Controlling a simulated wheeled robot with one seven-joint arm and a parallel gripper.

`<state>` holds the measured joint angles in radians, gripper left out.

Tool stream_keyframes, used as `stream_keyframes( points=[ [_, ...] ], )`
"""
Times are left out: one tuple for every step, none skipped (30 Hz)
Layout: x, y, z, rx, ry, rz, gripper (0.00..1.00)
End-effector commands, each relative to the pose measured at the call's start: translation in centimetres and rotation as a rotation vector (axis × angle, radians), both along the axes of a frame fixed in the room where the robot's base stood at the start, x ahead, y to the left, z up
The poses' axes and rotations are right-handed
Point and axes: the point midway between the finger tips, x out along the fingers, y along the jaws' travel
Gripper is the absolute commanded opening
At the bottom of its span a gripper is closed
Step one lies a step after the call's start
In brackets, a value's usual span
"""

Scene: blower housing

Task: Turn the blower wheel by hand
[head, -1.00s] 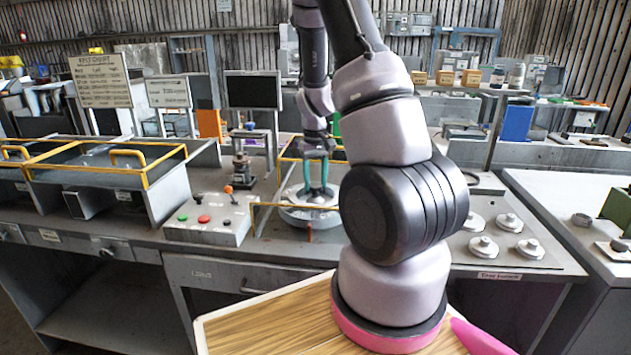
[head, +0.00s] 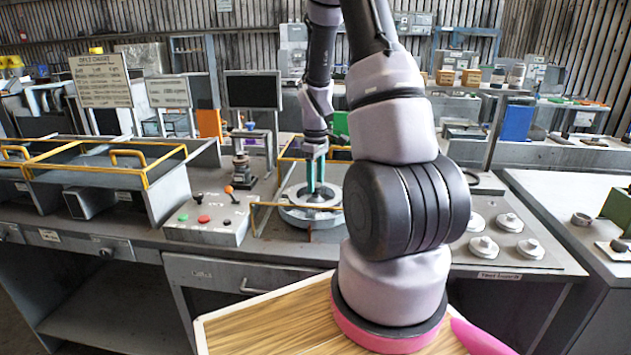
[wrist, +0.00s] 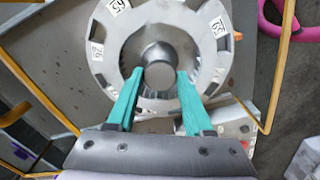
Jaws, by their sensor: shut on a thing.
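The blower wheel (wrist: 105,45) is a pale round disc with dark slots and small white number labels around its rim. It lies flat in a low round grey housing (head: 308,222) on the bench, left of my arm in the head view. A round metal hub (wrist: 158,73) stands at the wheel's middle. My gripper (wrist: 160,76) has two teal fingers, one on each side of the hub, and is shut on it. In the head view my gripper (head: 315,188) points straight down over the wheel. My gripper's palm hides the near edge of the wheel in the wrist view.
Yellow rails (head: 284,204) run around the housing. A control box (head: 210,219) with green and red buttons and an orange-knobbed lever stands to its left. Several round metal knobs (head: 483,246) sit on the bench at right. Yellow-railed trays (head: 95,165) are at far left.

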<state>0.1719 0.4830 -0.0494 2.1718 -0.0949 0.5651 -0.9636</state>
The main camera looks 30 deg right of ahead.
Motion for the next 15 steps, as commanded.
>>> stream_keyframes(
  points=[
    [0.03, -0.08, 0.04, 0.001, -0.002, 0.041, 0.00],
    [0.01, -0.13, 0.04, 0.000, -0.001, 0.068, 0.00],
    [0.01, -0.10, 0.04, 0.000, -0.001, 0.108, 0.00],
    [0.02, -0.09, 0.04, 0.000, -0.001, 0.136, 0.00],
    [0.01, -0.15, 0.04, 0.000, -0.001, 0.164, 0.00],
    [0.03, -0.09, 0.04, 0.000, -0.001, 0.203, 0.00],
    [0.02, -0.11, 0.04, 0.000, -0.001, 0.231, 0.00],
    [0.01, -0.13, 0.04, 0.000, -0.001, 0.259, 0.00],
    [0.02, -0.09, 0.04, 0.000, -0.001, 0.298, 0.00],
    [0.02, -0.13, 0.04, 0.000, -0.001, 0.326, 0.00],
    [0.02, -0.12, 0.04, 0.000, -0.001, 0.354, 0.00],
    [0.02, -0.12, 0.04, 0.000, -0.001, 0.392, 0.00],
    [0.02, -0.12, 0.04, 0.000, -0.001, 0.421, 0.00],
    [0.02, -0.11, 0.04, 0.000, -0.001, 0.449, 0.00],
    [0.01, -0.13, 0.04, 0.000, -0.001, 0.487, 0.00]
  ],
)
